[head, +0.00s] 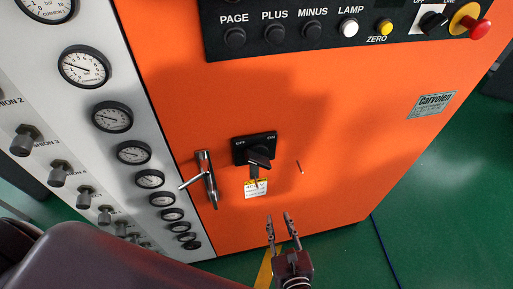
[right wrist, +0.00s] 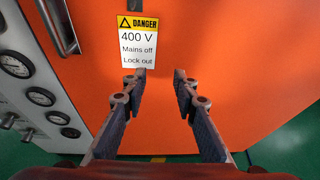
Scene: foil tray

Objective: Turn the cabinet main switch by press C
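The cabinet main switch (head: 255,149) is a black plate marked OFF at left and ON at right, on the orange cabinet front. Its black knob (head: 259,157) sits low on the plate; I cannot tell clearly which mark it points to. A yellow and white danger tag (head: 256,187) hangs below it, and the tag also shows in the right wrist view (right wrist: 137,42), where the switch is out of sight. My right gripper (head: 280,217) is open and empty, below and slightly right of the switch, fingers pointing towards the cabinet. My left gripper is not in view.
A metal door handle (head: 206,180) stands just left of the switch. A grey panel with several gauges (head: 113,117) and knobs is further left. A black control panel (head: 320,36) with buttons and a red stop button (head: 480,29) is above. Green floor (head: 440,220) lies at right.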

